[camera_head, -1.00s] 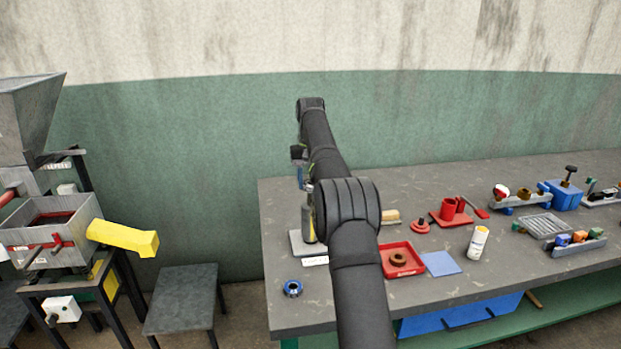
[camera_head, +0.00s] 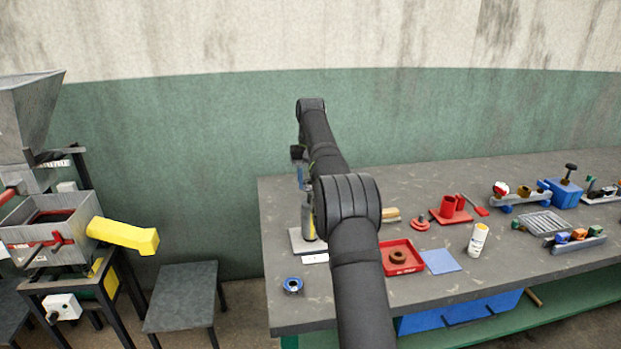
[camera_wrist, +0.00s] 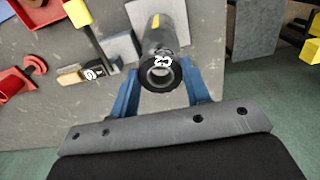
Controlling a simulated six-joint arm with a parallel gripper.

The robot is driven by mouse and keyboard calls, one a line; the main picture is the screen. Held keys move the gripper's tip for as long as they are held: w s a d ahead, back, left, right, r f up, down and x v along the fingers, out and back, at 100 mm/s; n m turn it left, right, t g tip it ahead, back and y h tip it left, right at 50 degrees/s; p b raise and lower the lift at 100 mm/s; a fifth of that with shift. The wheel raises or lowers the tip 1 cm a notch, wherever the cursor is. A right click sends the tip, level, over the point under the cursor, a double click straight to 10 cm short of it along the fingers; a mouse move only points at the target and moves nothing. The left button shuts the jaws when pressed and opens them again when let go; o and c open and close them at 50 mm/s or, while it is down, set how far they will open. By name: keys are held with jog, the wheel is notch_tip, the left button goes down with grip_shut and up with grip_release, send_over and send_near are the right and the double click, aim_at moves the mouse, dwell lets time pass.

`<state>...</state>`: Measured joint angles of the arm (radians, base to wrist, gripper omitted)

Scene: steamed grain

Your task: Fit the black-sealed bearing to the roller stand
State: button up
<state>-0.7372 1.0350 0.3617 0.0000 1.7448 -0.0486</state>
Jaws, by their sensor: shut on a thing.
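My gripper (camera_wrist: 160,92) has two blue fingers, shut on a black ring marked C2, the black-sealed bearing (camera_wrist: 148,85). In the wrist view the bearing lines up with the near end of the grey post with a yellow stripe, the roller stand (camera_wrist: 157,32). I cannot tell whether the bearing is around the post's end or just above it. In the head view the stand's upright post (camera_head: 308,222) rises from a pale base plate (camera_head: 299,247) at the table's left. My gripper (camera_head: 301,178) is at the post's top there; my arm hides part of both and the bearing is not distinguishable.
A blue-rimmed bearing (camera_head: 292,286) lies near the table's front left. A red tray (camera_head: 415,262) holds a brown ring (camera_head: 397,257). A blue mat (camera_head: 441,262), a white bottle (camera_head: 478,240) and a red holder (camera_head: 452,213) stand to the right. The left table edge is close to the stand.

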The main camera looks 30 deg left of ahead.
jog(key=shift+f, duration=1.1)
dwell(0.8)
jog(key=o, duration=1.2)
jog(key=shift+c, duration=0.2)
jog(key=shift+r, duration=3.75)
jog(key=shift+f, duration=0.1)
jog(key=shift+f, duration=3.5)
jog(key=shift+r, duration=0.1)
jog(key=shift+r, duration=3.55)
